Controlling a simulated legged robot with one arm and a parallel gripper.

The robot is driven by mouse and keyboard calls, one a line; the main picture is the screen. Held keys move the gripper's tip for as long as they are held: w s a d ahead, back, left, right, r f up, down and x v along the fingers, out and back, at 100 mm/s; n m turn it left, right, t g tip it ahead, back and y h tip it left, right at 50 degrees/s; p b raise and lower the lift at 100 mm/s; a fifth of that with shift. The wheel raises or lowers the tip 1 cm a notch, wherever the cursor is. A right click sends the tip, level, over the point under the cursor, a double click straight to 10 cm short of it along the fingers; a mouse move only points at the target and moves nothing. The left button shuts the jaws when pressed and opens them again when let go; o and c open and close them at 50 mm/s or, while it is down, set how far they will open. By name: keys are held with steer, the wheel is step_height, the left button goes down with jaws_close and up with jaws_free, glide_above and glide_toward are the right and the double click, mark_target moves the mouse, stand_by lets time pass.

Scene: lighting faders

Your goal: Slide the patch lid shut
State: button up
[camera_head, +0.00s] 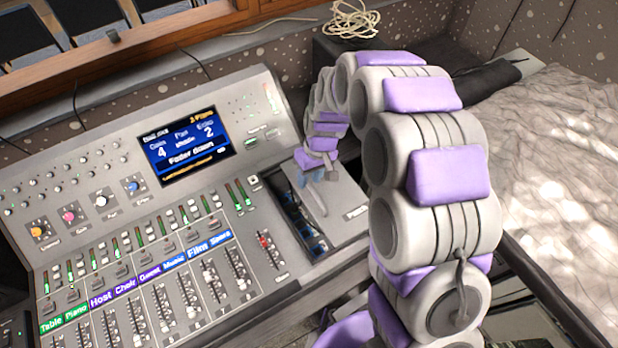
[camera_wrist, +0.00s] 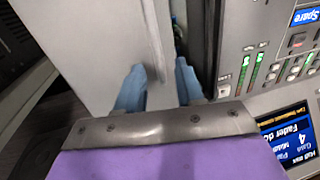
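The patch lid (camera_head: 345,204) is a flat grey panel marked "Patch" at the right end of the mixing console. It covers the right part of a dark bay (camera_head: 303,222); a strip with bluish fittings shows open on its left. A raised upright handle (camera_head: 317,197) runs along the lid's left part. My gripper (camera_head: 318,176) is over the lid's far end. In the wrist view, its two blue fingers (camera_wrist: 160,83) are apart, one on each side of the handle ridge (camera_wrist: 153,40). Whether they touch it, I cannot tell.
The console (camera_head: 150,230) carries several faders, coloured knobs and a lit screen (camera_head: 186,146) reading "Fader down", left of the bay. A red-capped fader (camera_head: 265,243) stands close to the bay's left edge. A bed (camera_head: 560,150) lies to the right; coiled cable (camera_head: 352,18) is behind.

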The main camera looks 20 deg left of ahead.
steer(key=shift+f, duration=0.3)
steer(key=shift+c, duration=0.4)
jaws_close()
stand_by(0.9)
